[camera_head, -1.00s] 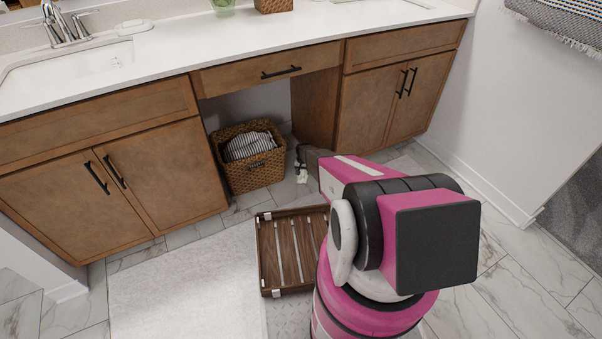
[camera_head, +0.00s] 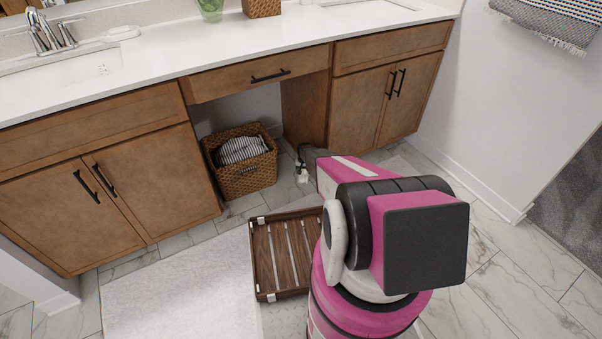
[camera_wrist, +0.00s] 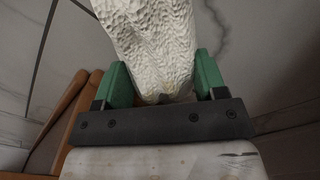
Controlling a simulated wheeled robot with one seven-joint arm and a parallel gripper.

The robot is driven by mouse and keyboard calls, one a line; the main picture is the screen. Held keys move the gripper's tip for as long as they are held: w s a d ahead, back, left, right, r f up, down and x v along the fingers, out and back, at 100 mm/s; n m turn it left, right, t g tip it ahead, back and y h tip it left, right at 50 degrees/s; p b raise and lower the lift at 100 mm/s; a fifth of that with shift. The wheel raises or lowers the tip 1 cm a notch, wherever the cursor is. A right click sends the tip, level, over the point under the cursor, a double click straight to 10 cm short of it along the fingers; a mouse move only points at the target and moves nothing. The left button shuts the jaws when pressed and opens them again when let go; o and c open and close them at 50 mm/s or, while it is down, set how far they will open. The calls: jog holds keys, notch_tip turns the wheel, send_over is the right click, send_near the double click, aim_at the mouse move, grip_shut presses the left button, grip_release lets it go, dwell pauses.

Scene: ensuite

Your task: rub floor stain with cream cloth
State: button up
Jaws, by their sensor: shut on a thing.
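My gripper (camera_wrist: 154,88) is shut on the cream cloth (camera_wrist: 150,38) in the wrist view. The cloth is bunched and textured, gripped between the green fingers and reaching out past them over marble-look tile. In the head view, my arm reaches toward the floor in front of the vanity, and a small part of the cloth (camera_head: 303,177) shows at its end, beside the basket. No floor stain can be made out in either view; the cloth and my arm cover part of the floor. I cannot tell whether the cloth touches the tiles.
A woven basket (camera_head: 240,179) with striped cloths stands under the vanity (camera_head: 255,90), left of my gripper. A wooden slatted tray (camera_head: 262,287) lies on the floor by a white mat (camera_head: 180,290). Bare tiles (camera_head: 510,275) lie to the right of my arm.

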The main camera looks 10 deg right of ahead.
jog(key=shift+w+d, duration=0.25)
jog(key=shift+d, duration=0.4)
jog(key=shift+f, duration=0.1)
